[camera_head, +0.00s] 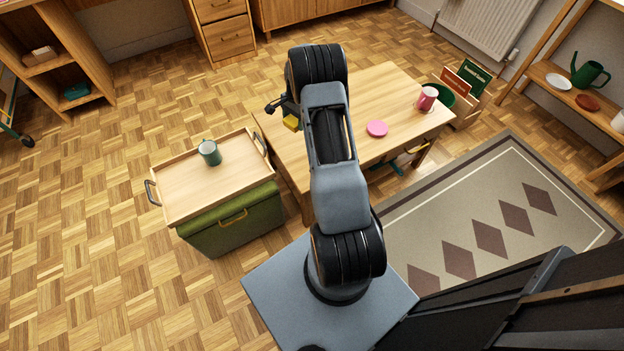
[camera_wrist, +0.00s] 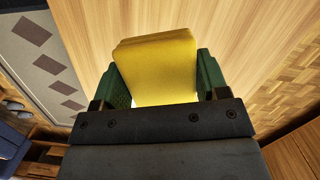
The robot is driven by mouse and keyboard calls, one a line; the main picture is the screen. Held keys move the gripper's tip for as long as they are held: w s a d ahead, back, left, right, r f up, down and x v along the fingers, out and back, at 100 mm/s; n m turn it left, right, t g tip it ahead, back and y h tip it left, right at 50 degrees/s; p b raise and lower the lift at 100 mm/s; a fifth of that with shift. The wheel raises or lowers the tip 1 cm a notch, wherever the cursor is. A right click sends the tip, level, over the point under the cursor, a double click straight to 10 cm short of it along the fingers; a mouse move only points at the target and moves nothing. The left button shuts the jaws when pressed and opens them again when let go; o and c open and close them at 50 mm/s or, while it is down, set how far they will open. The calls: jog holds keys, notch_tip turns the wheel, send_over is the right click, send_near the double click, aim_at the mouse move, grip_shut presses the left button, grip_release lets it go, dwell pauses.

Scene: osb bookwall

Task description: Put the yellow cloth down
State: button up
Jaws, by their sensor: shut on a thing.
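The yellow cloth (camera_wrist: 158,70) is a folded block between the two green fingers of my gripper (camera_wrist: 160,85) in the wrist view. My gripper is shut on it. In the head view a small part of the yellow cloth (camera_head: 291,123) shows beside my arm, over the left part of the wooden table (camera_head: 390,95). My gripper (camera_head: 283,108) is partly hidden there by my arm. Whether the cloth touches the tabletop I cannot tell.
A pink round thing (camera_head: 377,128) and a pink mug (camera_head: 427,98) stand on the table's right half. A tray (camera_head: 180,190) with a green mug (camera_head: 209,152) rests on a green box (camera_head: 235,225) to the left. Shelves (camera_head: 590,95) stand at right.

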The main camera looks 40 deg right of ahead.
jog(key=d+m+b, duration=0.2)
jog(key=d+m, duration=0.1)
jog(key=d, duration=0.2)
jog(key=shift+b, duration=0.4)
jog(key=shift+s+d+r, duration=0.1)
jog(key=shift+d+r, duration=0.05)
jog(key=shift+d, duration=0.05)
jog(key=shift+s+a+m+b, duration=0.1)
jog(key=shift+s+m+b, duration=0.2)
jog(key=shift+s+b, duration=0.1)
jog(key=s+a+f+b, duration=0.1)
jog(key=s+a+f, duration=0.1)
jog(key=s+f, duration=0.1)
jog(key=s+a+f+b, duration=0.2)
jog(key=s, duration=0.1)
jog(key=s+a+f+b, duration=0.1)
jog(key=s+a+f, duration=0.1)
jog(key=s+f, duration=0.1)
jog(key=shift+s+a+f, duration=0.3)
jog(key=shift+s+a, duration=0.05)
jog(key=shift+s, duration=0.15)
jog(key=shift+s+a+f+b, duration=0.15)
jog(key=shift+s+f+b, duration=0.1)
jog(key=shift+f+b, duration=0.15)
jog(key=shift+s+f+b, duration=0.1)
jog(key=shift+f+b, duration=0.9)
jog(key=shift+f, duration=0.6)
